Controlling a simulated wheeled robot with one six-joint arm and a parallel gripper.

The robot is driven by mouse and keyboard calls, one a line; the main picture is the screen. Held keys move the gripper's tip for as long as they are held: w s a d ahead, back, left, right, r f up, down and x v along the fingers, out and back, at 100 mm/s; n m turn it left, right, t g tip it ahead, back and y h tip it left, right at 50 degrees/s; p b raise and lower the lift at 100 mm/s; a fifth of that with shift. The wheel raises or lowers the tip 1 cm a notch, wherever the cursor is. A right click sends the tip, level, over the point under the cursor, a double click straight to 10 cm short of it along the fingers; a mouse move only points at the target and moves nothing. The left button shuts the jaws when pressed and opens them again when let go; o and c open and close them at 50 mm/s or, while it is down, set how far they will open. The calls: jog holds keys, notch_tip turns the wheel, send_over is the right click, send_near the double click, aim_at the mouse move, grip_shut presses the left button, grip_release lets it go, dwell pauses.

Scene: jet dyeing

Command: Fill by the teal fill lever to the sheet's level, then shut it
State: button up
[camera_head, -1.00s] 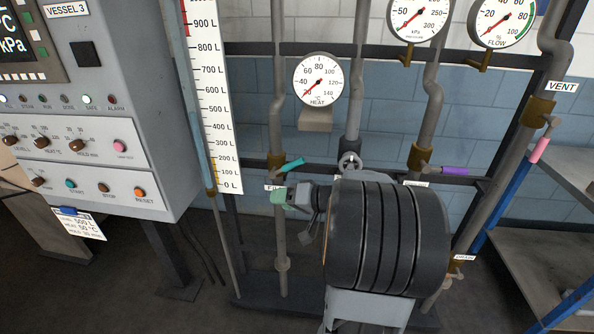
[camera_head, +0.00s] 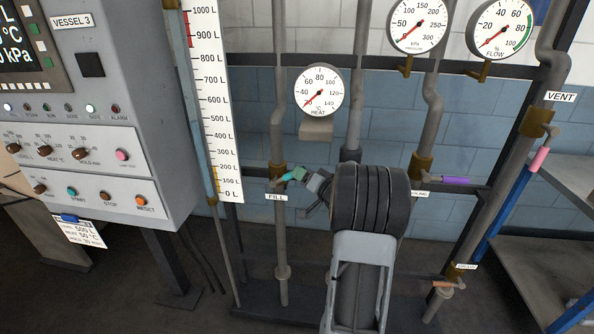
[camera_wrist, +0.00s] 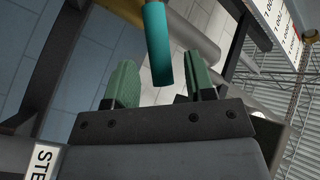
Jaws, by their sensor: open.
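The teal fill lever (camera_head: 287,177) is on the fill pipe, above the FILL label (camera_head: 276,197), and points right and slightly up. My gripper (camera_head: 299,173) is at the lever's free end, its jaws open. In the wrist view, the lever (camera_wrist: 159,45) reaches between the two green fingers of my gripper (camera_wrist: 160,84), with gaps on both sides. The sheet (camera_head: 80,231) hangs under the panel and reads 500 L, 50 °C. The level scale (camera_head: 216,110) runs from 0 to 1000 L. I cannot make out the liquid level in its tube.
A purple lever (camera_head: 455,181), a pink vent lever (camera_head: 539,159) and an orange drain lever (camera_head: 447,284) are to the right. The HEAT gauge (camera_head: 319,91) is above my arm. The control panel (camera_head: 90,150) stands at left.

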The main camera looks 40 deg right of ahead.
aim_at(289, 176)
jog(key=shift+w+a, duration=0.2)
jog(key=shift+w, duration=1.4)
grip_shut()
